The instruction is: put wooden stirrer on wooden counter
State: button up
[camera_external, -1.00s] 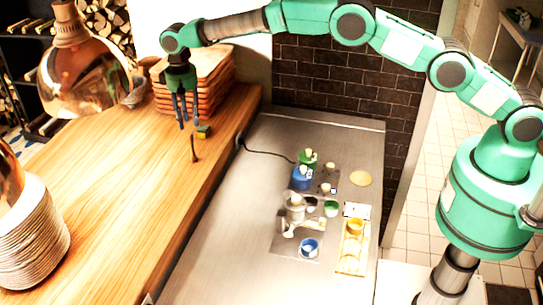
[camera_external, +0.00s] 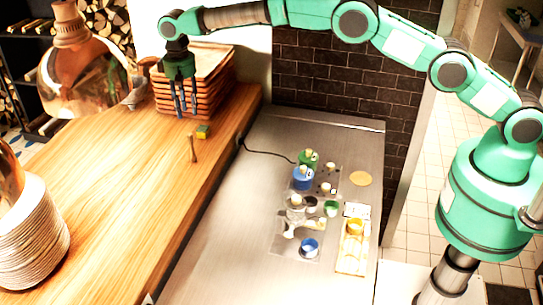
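A thin brown stick, which looks like the wooden stirrer (camera_external: 193,148), is on the wooden counter (camera_external: 120,185) near its right edge. I cannot tell whether it lies flat or stands tilted. My gripper (camera_external: 187,114) is above the far part of the counter, pointing down, in front of the stacked trays. Its dark blue fingers are apart with nothing visible between them. The fingertips appear just above the stirrer in the picture, with a gap between.
A small green and yellow block (camera_external: 203,132) is beside the stirrer. Stacked wooden trays (camera_external: 195,85) stand behind my gripper. Stacked plates (camera_external: 32,240) and copper lamps (camera_external: 85,75) are at left. The steel counter (camera_external: 215,235) holds cups and bottles. The counter's middle is clear.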

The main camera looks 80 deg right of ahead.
jog(key=shift+r, duration=0.1)
jog(key=s+d+r+n+t, duration=0.1)
jog(key=s+r, duration=0.8)
jog(key=r, duration=0.4)
jog(key=s+r+t, duration=0.1)
jog(key=s+r, duration=0.8)
jog(key=r, duration=0.5)
jog(key=s+d+r+n+t, duration=0.1)
jog(key=s+r, duration=0.3)
jog(key=s, duration=0.6)
jog(key=s+r+n, duration=0.1)
jog(key=s+r, duration=0.3)
jog(key=s, duration=0.6)
jog(key=s+f+t, duration=0.1)
jog(key=s+f, duration=0.2)
jog(key=s, duration=0.8)
jog(key=s+f+n, duration=0.1)
jog(key=s+f, duration=0.2)
jog(key=s, duration=0.8)
jog(key=s+d+f+t, duration=0.1)
jog(key=s+f, duration=0.2)
jog(key=s, duration=0.8)
jog(key=shift+s+t, duration=0.3)
jog(key=shift+s, duration=0.05)
jog(key=shift+f, duration=0.2)
